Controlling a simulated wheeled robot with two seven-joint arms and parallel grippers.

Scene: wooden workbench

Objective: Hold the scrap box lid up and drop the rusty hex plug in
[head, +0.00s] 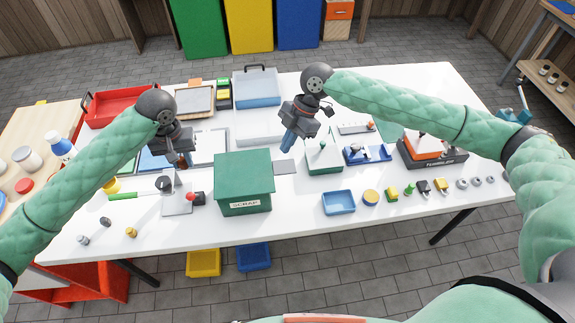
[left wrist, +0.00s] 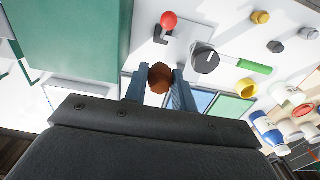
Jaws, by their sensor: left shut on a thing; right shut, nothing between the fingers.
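The green scrap box (head: 245,205) stands near the front middle of the table with its lid (head: 243,172) down. Its green top (left wrist: 75,40) also fills the upper left of the left wrist view. My left gripper (head: 184,160) is above the table, left of the box. In the left wrist view its blue fingers (left wrist: 160,85) are shut on the rusty hex plug (left wrist: 160,76), brown and six-sided. My right gripper (head: 289,145) is shut and empty, pointing down behind and right of the box, apart from the lid.
A small stand with a red knob (head: 198,198) is left of the box. A blue tray (head: 338,202) and several small parts lie to its right. A green-based fixture (head: 323,158) stands near my right gripper. Bare white table (head: 180,225) shows at the front left.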

